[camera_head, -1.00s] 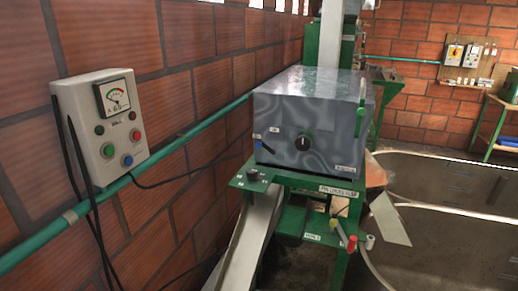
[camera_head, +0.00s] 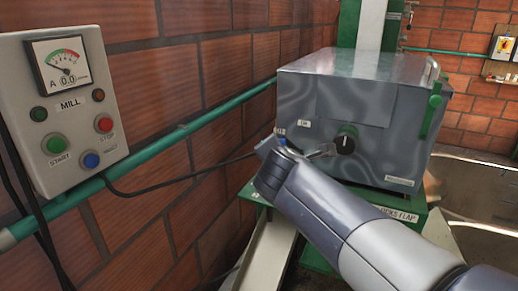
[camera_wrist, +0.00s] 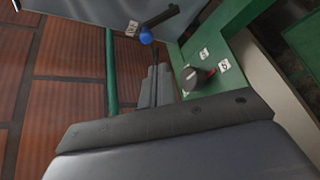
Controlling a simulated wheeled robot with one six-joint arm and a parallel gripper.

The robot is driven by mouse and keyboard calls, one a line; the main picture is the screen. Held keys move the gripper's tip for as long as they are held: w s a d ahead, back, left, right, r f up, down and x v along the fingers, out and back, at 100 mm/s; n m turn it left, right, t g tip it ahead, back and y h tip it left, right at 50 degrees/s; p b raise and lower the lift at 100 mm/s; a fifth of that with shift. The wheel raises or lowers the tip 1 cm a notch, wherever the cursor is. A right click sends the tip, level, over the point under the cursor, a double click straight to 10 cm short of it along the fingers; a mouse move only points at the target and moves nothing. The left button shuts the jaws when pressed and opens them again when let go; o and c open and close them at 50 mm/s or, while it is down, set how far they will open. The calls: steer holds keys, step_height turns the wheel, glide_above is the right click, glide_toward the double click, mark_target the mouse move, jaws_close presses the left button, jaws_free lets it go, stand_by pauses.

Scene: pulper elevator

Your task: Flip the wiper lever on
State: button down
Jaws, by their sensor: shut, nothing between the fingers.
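A lever with a blue knob (camera_wrist: 146,36) on a dark shaft sits on the front of the grey metal machine. A small label stands beside it, too small to read. In the head view the blue knob (camera_head: 283,141) shows just above the end of my arm, at the machine's lower left. My gripper (camera_wrist: 156,68) is shut and empty in the wrist view. Its fingertips point at the knob, with a gap in the picture between them. In the head view my arm hides the fingers and part of the lever.
A round black knob (camera_head: 346,141) is on the machine front (camera_head: 388,140). A rotary switch (camera_wrist: 190,77) sits on the green shelf beside my fingers. A mill control box (camera_head: 65,100) and a green pipe (camera_head: 170,142) run along the brick wall at left.

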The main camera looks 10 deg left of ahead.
mark_target(291, 147)
steer(key=shift+w+a+r+n, duration=0.3)
steer(key=shift+w+a+n, duration=0.1)
steer(key=shift+a, duration=0.2)
steer(key=x, duration=1)
steer(key=shift+r+p, duration=0.1)
steer(key=shift+p, duration=0.2)
